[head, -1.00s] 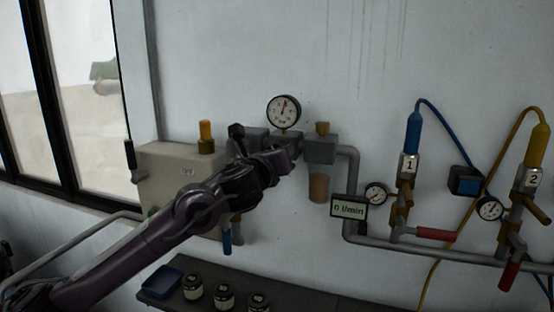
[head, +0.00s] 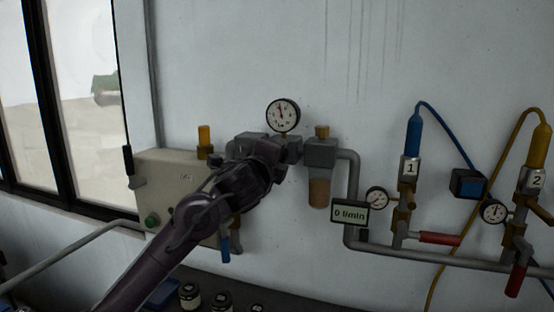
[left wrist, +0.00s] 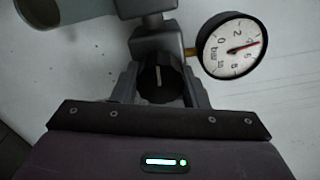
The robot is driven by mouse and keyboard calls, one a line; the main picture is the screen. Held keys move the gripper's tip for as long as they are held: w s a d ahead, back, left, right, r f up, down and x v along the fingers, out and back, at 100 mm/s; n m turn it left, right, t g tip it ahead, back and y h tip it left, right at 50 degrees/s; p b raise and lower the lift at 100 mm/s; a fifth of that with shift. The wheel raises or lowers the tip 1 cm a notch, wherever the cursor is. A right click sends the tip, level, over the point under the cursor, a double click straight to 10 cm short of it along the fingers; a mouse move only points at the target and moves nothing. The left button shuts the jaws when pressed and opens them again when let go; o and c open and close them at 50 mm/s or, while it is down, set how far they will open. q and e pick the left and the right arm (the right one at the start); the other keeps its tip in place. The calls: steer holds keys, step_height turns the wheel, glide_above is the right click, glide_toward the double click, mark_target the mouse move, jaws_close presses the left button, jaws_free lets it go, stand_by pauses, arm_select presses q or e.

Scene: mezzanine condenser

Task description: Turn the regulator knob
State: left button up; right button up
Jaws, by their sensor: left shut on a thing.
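The regulator knob (left wrist: 160,82) is black with a pale mark line and shows in the left wrist view between my gripper's fingers. My left gripper (left wrist: 162,92) is shut on it, one finger at each side. In the head view my left gripper (head: 268,160) covers the knob, in front of the grey regulator body on the wall. The round pressure gauge (head: 283,115) is just above; it also shows in the left wrist view (left wrist: 232,46), marked bar, its red needle near 4. My right gripper is in neither view.
A beige box (head: 168,185) with a green button is left of the regulator. A filter bowl (head: 319,192), a "0 l/min" display (head: 350,213) and grey pipe are right. Blue line 1 (head: 413,135) and yellow line 2 (head: 537,145) stand farther right. Jars (head: 190,295) sit below.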

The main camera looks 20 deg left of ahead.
arm_select(q)
steer(key=n, duration=0.4)
steer(key=shift+n, duration=0.4)
steer(key=n, duration=0.3)
steer(key=shift+n, duration=0.3)
steer(key=n+p, duration=0.1)
steer(key=n, duration=0.3)
steer(key=shift+f+n+p, duration=0.1)
steer(key=shift+n+p, duration=0.4)
steer(key=shift+n, duration=1.7)
steer(key=o, duration=1)
steer(key=shift+c, duration=0.2)
